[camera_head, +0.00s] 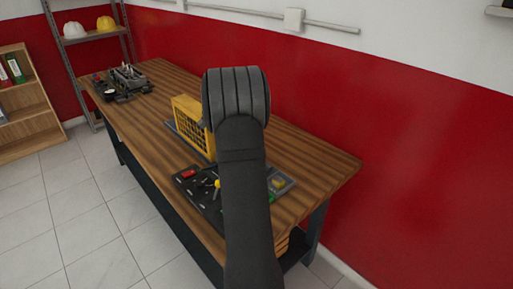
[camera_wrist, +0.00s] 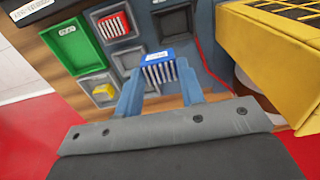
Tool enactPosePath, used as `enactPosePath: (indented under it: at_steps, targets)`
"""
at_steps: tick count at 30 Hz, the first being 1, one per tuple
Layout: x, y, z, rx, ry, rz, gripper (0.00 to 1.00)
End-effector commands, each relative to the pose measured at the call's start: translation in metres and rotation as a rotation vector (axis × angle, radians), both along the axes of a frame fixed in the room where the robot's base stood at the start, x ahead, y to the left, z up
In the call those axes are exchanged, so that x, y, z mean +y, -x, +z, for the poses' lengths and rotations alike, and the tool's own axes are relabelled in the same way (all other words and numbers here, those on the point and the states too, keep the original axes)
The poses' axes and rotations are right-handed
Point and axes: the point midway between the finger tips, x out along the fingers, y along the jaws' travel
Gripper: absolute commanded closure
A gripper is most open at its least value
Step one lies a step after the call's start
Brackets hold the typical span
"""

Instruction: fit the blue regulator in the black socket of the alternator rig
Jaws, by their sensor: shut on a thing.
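In the wrist view, my gripper (camera_wrist: 158,80) is shut on the blue regulator (camera_wrist: 157,56), a small block with a blue top and pale ribs on its side. The regulator is between the two fingertips, over the lower edge of the board (camera_wrist: 140,40). A dark, empty-looking square socket (camera_wrist: 174,24) lies just beyond the regulator, apart from it in the picture. I cannot tell the regulator's height above the board. In the head view, my arm hides the gripper, the regulator and part of the board (camera_head: 205,201).
The board also has a green socket (camera_wrist: 72,43), a red ribbed block (camera_wrist: 113,25) in a grey socket, an empty grey socket (camera_wrist: 128,60) and a yellow block (camera_wrist: 103,92). A yellow slatted housing (camera_head: 190,118) stands close by. Another dark machine (camera_head: 123,84) is at the bench's far end.

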Motion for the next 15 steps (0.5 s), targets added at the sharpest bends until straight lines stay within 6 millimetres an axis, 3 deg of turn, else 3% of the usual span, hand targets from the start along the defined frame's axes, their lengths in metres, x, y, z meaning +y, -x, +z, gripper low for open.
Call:
enactPosePath:
  at_steps: [2, 6, 15]
  targets:
    - [0.018, -0.004, -0.004, 0.0, 0.0, 0.002, 0.88]
    - [0.032, -0.006, -0.007, -0.001, -0.001, 0.0, 0.88]
    - [0.034, -0.006, -0.025, 0.001, 0.0, -0.001, 0.88]
